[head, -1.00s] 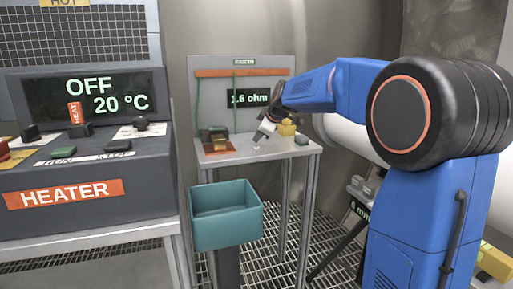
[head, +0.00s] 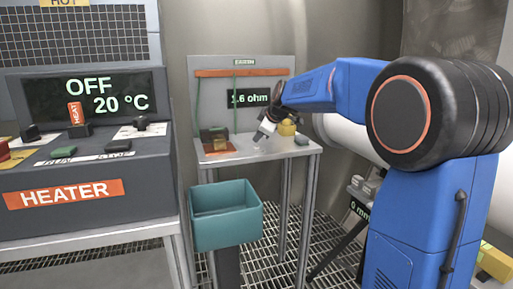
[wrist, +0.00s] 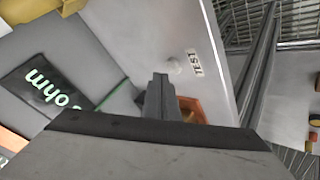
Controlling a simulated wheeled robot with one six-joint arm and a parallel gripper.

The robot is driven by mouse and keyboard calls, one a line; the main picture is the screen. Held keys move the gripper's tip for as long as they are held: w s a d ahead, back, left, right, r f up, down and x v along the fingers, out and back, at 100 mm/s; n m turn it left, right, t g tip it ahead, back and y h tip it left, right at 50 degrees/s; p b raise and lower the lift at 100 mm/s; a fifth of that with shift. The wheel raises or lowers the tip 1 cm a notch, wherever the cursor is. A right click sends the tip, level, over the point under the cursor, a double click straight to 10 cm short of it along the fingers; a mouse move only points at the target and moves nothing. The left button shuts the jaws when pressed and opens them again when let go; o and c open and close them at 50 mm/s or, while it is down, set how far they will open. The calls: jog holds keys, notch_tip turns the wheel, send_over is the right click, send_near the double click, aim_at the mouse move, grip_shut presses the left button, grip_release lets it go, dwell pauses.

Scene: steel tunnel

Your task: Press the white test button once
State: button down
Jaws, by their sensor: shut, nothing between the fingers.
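The white test button (wrist: 174,67) is a small round white knob on the pale bench top, beside a "TEST" label (wrist: 194,62) in the wrist view. In the head view the button is hard to make out under the fingertips. My gripper (wrist: 160,82) is shut and empty. Its fingertips appear just short of the button in the wrist view; whether they touch it I cannot tell. In the head view my gripper (head: 259,138) points down at the bench top from the right.
A display reading in ohm (head: 248,98) is on the bench's back panel, partly covered by my arm. A yellow object (head: 287,127) stands close to my gripper. An orange plate (head: 218,147) lies at the left.

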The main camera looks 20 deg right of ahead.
aim_at(258, 149)
jog(key=shift+f, duration=0.2)
jog(key=shift+f, duration=0.25)
jog(key=shift+f, duration=0.45)
dwell(0.8)
jog(key=shift+r, duration=0.15)
dwell(0.3)
jog(key=shift+r, duration=0.75)
jog(key=shift+r, duration=0.1)
jog(key=shift+r, duration=2.4)
jog(key=shift+s, duration=0.1)
